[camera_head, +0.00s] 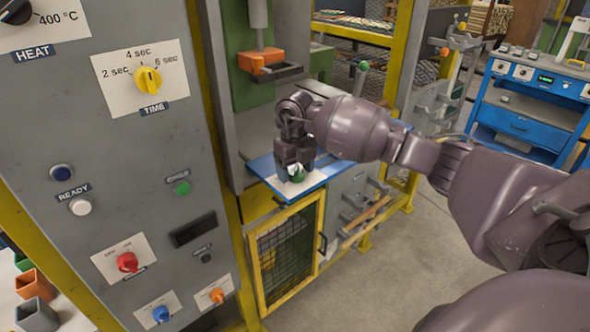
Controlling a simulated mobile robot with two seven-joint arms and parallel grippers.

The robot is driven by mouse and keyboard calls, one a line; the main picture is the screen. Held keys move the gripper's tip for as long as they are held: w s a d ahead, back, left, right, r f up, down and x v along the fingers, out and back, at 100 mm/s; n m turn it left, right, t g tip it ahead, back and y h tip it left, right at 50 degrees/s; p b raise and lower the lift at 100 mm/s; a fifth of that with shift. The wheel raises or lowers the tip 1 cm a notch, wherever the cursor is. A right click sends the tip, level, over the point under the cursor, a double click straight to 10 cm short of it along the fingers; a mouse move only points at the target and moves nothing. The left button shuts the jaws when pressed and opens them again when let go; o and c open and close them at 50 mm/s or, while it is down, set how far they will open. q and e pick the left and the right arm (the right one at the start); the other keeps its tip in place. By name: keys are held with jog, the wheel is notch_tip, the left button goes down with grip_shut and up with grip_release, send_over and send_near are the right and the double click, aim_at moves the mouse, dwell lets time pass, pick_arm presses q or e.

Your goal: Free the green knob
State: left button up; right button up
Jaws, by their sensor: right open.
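A green knob (296,175) shows low at the tips of my right gripper (296,168), over a white patch on a blue board (262,168). The gripper points down and is open, with its fingers close about the knob. I cannot tell whether they touch it. The gripper hides the knob's upper part and whatever lies behind it. My right arm reaches in from the right. My left gripper is not in view.
A grey control panel (100,130) with knobs and buttons stands close on the left. A press with an orange block (261,60) is behind the board. A lever with a green ball (364,66) rises behind my arm. A blue workbench (525,115) stands back right; the floor between is clear.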

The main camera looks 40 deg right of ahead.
jog(key=c, duration=0.9)
